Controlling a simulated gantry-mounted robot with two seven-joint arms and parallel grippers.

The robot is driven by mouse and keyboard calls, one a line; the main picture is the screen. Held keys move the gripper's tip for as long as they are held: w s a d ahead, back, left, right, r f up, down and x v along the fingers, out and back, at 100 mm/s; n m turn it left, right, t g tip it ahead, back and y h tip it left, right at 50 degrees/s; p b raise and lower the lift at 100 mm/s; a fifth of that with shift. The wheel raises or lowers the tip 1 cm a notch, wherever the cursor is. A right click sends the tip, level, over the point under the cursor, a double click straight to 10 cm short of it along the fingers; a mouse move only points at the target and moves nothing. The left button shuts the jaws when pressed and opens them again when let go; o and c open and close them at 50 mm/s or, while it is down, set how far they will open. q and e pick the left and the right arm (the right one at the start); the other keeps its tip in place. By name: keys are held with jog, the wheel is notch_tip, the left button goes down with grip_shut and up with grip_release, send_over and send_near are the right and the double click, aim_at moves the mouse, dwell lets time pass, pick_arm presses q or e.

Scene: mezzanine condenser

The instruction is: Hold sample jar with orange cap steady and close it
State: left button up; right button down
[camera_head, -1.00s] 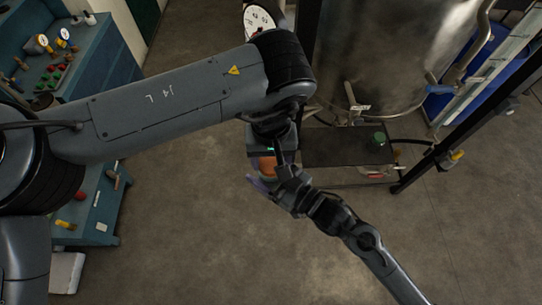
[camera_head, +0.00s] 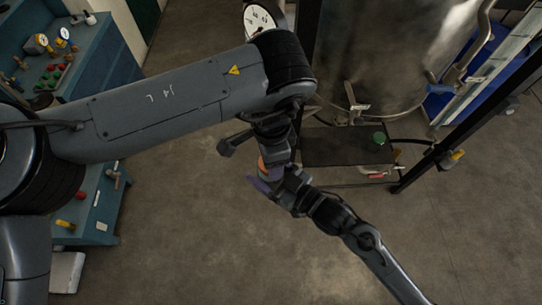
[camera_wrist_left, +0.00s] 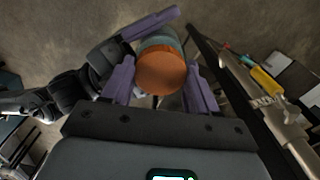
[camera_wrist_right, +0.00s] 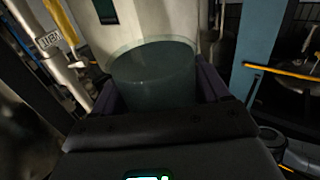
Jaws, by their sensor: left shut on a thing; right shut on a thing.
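The jar's orange cap (camera_wrist_left: 162,74) faces my left wrist camera, on top of the clear greenish jar (camera_wrist_left: 160,43). My left gripper (camera_wrist_left: 160,82) has its purple fingers on both sides of the cap and is shut on it. My right gripper (camera_wrist_right: 158,85) is shut on the jar body (camera_wrist_right: 153,78), which fills the space between its fingers. In the head view a sliver of the orange cap (camera_head: 262,164) shows between my left wrist above and my right gripper (camera_head: 262,182). The jar body is mostly hidden there.
A large steel tank (camera_head: 375,55) stands at the upper right. A dark low platform (camera_head: 340,147) with a green knob (camera_head: 380,138) lies below it. A blue bench (camera_head: 100,70) with gauges and fittings is at the left. The floor below my arms is clear.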

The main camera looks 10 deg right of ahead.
pick_arm(q)
jog(key=m, duration=0.6)
jog(key=shift+m, duration=0.4)
jog(key=m, duration=1.2)
jog(key=shift+m, duration=0.4)
jog(key=m, duration=0.7)
jog(key=shift+m, duration=0.4)
jog(key=o, duration=1.1)
jog(key=shift+o, duration=0.8)
jog(key=shift+d+f, duration=0.1)
jog(key=shift+s, duration=0.1)
